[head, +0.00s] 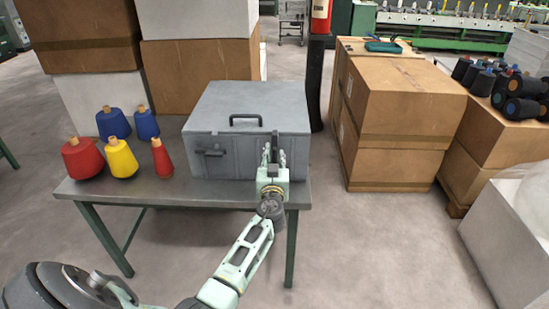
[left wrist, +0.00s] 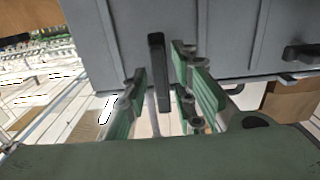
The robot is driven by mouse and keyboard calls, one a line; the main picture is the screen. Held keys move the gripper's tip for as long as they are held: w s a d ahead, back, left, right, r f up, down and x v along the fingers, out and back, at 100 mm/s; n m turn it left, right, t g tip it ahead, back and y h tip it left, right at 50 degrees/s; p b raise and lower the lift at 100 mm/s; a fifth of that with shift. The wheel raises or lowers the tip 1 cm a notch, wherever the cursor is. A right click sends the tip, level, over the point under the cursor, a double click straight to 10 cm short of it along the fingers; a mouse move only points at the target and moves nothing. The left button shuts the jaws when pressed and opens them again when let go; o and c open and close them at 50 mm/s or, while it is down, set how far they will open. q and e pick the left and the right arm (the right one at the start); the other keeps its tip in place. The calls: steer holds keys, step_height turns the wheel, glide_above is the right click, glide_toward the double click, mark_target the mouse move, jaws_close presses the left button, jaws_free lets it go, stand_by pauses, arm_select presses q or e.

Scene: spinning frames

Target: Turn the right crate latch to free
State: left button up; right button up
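The grey crate (head: 245,105) stands on a metal table with its lid shut and a black handle on top. Its right latch (left wrist: 158,75) is a dark bar, upright in the left wrist view; in the head view my gripper largely covers it. My left gripper (head: 272,160) is at the right part of the crate's front. In the left wrist view its green-padded fingers (left wrist: 168,100) are open, one on each side of the latch bar, with gaps visible. The left latch (head: 208,152) lies roughly level; it also shows in the left wrist view (left wrist: 300,53). My right gripper is not visible.
Several red, yellow and blue thread cones (head: 122,160) stand left of the crate on the table (head: 130,190). Cardboard boxes (head: 205,75) are stacked behind, and more boxes (head: 405,105) stand at the right.

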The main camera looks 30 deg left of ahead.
arm_select(q)
jaws_close()
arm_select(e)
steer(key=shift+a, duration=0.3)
